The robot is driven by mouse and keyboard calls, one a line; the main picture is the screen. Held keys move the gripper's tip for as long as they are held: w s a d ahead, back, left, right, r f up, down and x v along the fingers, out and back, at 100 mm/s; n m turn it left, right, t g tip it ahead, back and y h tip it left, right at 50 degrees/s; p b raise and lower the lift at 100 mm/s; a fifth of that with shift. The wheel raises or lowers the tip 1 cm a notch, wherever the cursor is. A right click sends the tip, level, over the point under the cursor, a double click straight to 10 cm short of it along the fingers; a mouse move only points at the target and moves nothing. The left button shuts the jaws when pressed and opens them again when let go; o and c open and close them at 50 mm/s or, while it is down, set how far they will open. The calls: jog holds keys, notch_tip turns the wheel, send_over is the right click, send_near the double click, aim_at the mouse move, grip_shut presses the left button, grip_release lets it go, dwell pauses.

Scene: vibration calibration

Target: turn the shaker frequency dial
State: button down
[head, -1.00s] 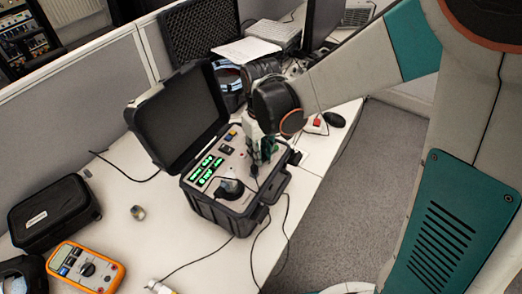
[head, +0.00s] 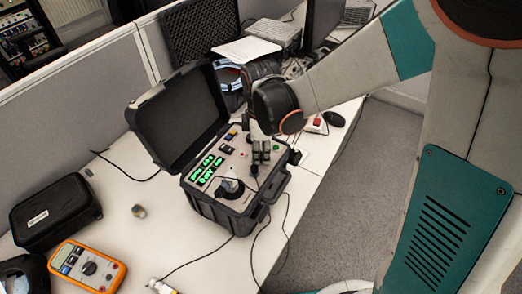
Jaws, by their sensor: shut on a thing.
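The shaker is an open black case (head: 222,220) on the white table, with its lid (head: 180,118) raised at the back left. Its grey panel (head: 238,160) carries green lit displays (head: 206,168), switches and a round black shaker part (head: 229,187). My gripper (head: 261,160) points down at the right part of the panel, with its fingers at panel height. It is shut on what is likely the frequency dial, which the fingers and wrist hide. A small black knob (head: 254,170) shows just beside the fingertips.
An orange multimeter (head: 87,266), a black pouch (head: 54,212) and a small metal piece (head: 138,211) lie on the table to the left. Cables hang over the front edge. A partition (head: 90,100) runs along the back left.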

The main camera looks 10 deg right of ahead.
jog(key=shift+n, duration=2.2)
jog(key=c, duration=1.3)
grip_release()
jog(key=shift+c, duration=0.2)
